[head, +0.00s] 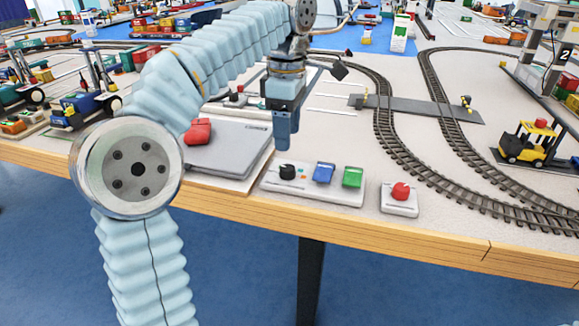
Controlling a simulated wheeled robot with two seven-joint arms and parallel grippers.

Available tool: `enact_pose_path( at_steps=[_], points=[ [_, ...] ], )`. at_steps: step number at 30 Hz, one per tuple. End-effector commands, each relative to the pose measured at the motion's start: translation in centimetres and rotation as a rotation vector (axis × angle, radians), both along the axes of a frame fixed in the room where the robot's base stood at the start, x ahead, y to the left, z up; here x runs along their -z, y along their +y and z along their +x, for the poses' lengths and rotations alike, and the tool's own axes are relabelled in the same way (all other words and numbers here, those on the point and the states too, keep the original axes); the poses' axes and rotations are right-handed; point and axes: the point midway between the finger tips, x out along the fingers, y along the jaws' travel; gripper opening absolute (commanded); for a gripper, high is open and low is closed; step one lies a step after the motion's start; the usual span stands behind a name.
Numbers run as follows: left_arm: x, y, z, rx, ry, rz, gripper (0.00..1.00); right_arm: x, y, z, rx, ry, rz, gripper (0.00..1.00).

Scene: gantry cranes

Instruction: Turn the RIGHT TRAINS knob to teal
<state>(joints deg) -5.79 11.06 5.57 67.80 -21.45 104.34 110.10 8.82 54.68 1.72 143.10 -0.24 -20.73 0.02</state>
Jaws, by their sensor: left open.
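A black knob (288,172) sits at the left end of a white control panel (320,192) near the table's front edge. A small orange mark shows beside it. Its lettering is too small to read, and I cannot tell which colour it points to. A blue button (323,173) and a green button (352,177) are to its right. My left gripper (283,143) is open and empty, pointing down. In the picture it is just above the knob, apart from it. My right gripper is out of view.
A grey plate (228,150) with a red piece (198,131) lies left of the panel. A red button box (399,198) stands to its right. Train tracks (385,140) and a yellow forklift (525,143) are further right. Another small knob (237,97) is behind my arm.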

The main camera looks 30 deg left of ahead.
Motion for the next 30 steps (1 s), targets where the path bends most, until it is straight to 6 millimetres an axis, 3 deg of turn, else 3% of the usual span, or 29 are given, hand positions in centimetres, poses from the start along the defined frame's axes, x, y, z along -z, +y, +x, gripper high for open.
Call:
enact_pose_path(
  at_steps=[1, 3, 9, 15, 23, 30],
  points=[
    [1.7, 0.1, -0.1, -0.001, 0.003, 0.0, 0.6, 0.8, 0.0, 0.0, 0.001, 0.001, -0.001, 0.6],
    [3.3, 0.1, -0.1, -0.001, 0.002, 0.0, 0.6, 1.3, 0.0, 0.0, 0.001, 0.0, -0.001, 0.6],
    [6.6, 0.0, 0.0, 0.0, 0.002, 0.0, 0.6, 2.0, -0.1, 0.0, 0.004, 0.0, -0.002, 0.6],
    [7.9, 0.0, 0.0, 0.001, -0.001, -0.002, 0.6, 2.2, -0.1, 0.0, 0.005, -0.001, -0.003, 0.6],
    [8.0, 0.0, 0.0, 0.001, -0.001, -0.001, 0.6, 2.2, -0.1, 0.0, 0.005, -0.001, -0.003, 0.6],
    [8.0, 0.0, 0.0, 0.001, -0.001, -0.001, 0.25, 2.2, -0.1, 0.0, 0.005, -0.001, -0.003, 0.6]
  ],
)
